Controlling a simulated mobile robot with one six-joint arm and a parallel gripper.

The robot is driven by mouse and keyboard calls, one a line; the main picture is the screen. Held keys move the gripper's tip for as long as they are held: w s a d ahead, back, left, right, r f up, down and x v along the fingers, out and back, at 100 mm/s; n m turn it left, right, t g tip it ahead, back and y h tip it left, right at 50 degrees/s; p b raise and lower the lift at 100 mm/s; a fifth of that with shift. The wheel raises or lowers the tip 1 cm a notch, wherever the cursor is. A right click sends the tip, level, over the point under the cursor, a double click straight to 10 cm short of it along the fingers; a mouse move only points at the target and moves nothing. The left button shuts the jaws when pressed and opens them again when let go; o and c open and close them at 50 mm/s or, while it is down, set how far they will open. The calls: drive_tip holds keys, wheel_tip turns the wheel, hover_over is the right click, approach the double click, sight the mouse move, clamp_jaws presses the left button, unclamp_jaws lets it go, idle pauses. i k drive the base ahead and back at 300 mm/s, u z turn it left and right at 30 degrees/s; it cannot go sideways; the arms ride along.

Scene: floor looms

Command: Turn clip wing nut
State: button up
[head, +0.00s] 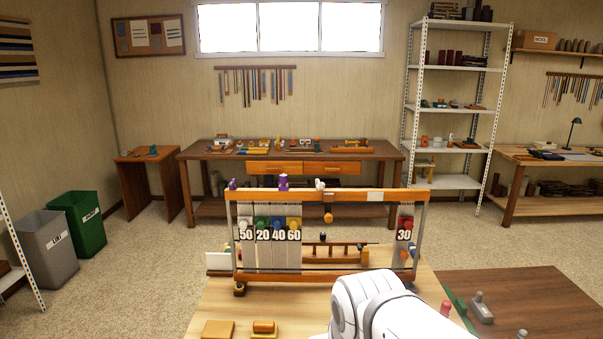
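A wooden loom frame (330,195) stands on the light wood table (215,300) in the middle of the head view. A purple knob-like piece (283,183), a smaller purple one (232,184) and a white one (320,184) sit on its top bar. An orange-brown knob (328,213) hangs just below the bar. I cannot tell which of these is the clip wing nut. My white arm rises at the bottom right, in front of the table. My gripper does not show.
Strips with coloured knobs, numbered 50, 20, 40, 60 and 30 (404,235), hang in the frame. Wooden blocks (218,329) lie at the table's front left. A dark brown surface (540,300) with small parts adjoins on the right. A workbench (290,150) stands behind.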

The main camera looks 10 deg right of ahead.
sight(320, 186)
drive_tip(key=i, duration=1)
drive_tip(key=u, duration=0.05)
